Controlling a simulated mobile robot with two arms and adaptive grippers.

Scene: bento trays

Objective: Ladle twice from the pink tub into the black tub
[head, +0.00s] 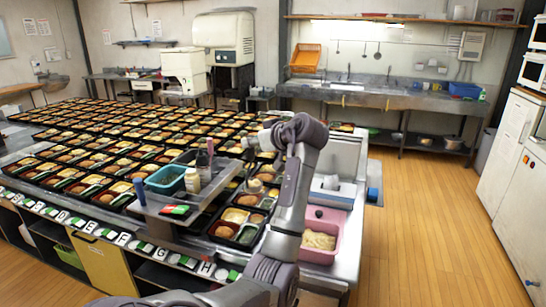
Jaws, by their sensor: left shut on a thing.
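The pink tub (333,256) stands at the counter's right front, holding pale yellowish-white food. My left arm rises just left of it and partly covers its left side. My left gripper (249,146) is above the bento trays, up and to the left of the pink tub. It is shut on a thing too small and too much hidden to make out. I cannot pick out the ladle for certain. I cannot tell a black tub apart from the several black bento trays (222,241) near the arm. My right gripper is not in view.
A grey raised shelf (204,196) carries a blue bin (164,186) and bottles left of my arm. A white container (345,196) stands behind the pink tub. Rows of filled bento trays cover the counter to the left. Wooden floor (425,225) is clear at right.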

